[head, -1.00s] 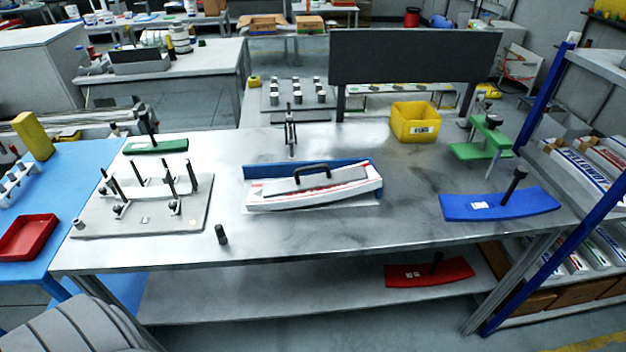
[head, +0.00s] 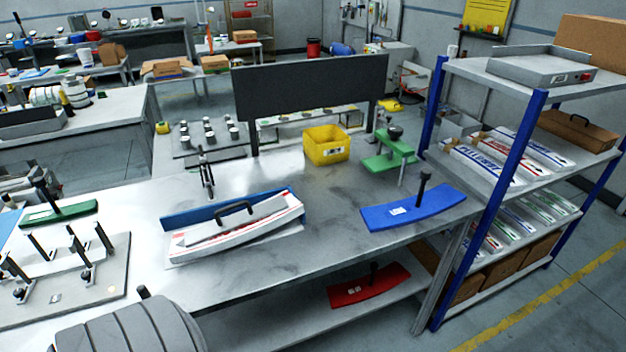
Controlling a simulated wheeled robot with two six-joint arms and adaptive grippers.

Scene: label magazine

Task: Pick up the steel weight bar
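A bar with a dark arched handle (head: 235,208) lies on a white stack with red marks (head: 272,225), in front of a blue backing plate (head: 180,216) on the metal table. This looks like the steel weight bar, but I cannot clearly tell the bar from the white stack under it. Neither of my grippers shows in the head view.
A blue curved plate with a black knob (head: 430,206), a green clamp-like fixture (head: 385,155) and a yellow bin (head: 326,146) stand right of the stack. A pin fixture (head: 100,290) is at left. A red plate (head: 350,291) lies on the lower shelf. A shelving rack (head: 520,155) bounds the right.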

